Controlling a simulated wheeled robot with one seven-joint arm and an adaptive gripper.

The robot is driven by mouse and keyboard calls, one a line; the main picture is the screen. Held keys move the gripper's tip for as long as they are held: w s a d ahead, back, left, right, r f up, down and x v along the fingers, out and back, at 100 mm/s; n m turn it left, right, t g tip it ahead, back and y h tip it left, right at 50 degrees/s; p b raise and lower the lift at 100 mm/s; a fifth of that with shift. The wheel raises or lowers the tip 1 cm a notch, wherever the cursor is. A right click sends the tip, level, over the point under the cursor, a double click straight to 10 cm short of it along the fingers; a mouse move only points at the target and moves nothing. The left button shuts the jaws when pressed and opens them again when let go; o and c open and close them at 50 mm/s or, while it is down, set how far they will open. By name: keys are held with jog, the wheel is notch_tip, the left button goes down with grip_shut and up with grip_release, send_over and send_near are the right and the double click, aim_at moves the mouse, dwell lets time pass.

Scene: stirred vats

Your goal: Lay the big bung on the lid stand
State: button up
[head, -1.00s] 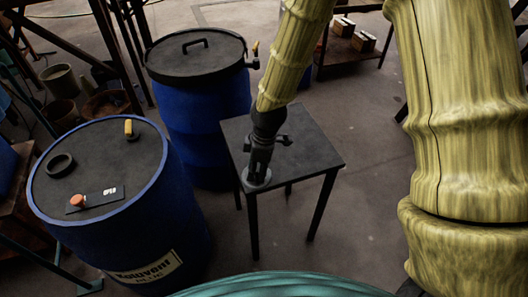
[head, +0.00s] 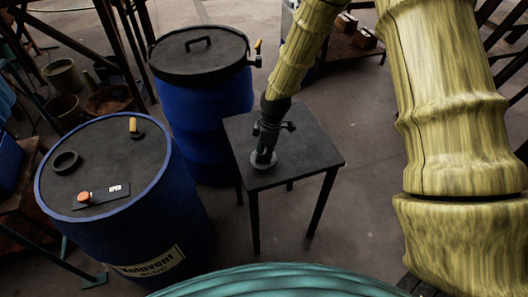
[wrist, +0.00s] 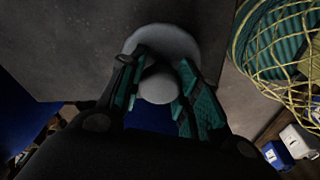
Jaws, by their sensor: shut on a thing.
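The big bung (head: 263,164) is a grey disc with a round knob on top. My gripper (head: 265,150) is shut on its knob from above. In the wrist view the bung (wrist: 160,38) shows between the two fingers. The lid stand (head: 312,158) is a small dark square table with thin legs. The bung is at or just above the stand's top, left of its middle; I cannot tell whether it touches.
A second blue vat (head: 210,120) with a handled lid (head: 215,60) stands close behind the stand. The stand's right side is bare.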

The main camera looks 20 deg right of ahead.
jog(key=shift+f, duration=0.3)
jog(key=shift+f, duration=0.1)
jog(key=o, duration=1)
notch_tip(320, 180, up, 12)
jog(key=d+b, duration=0.1)
jog(key=shift+s+d+b, duration=0.3)
jog(key=shift+s+d, duration=0.05)
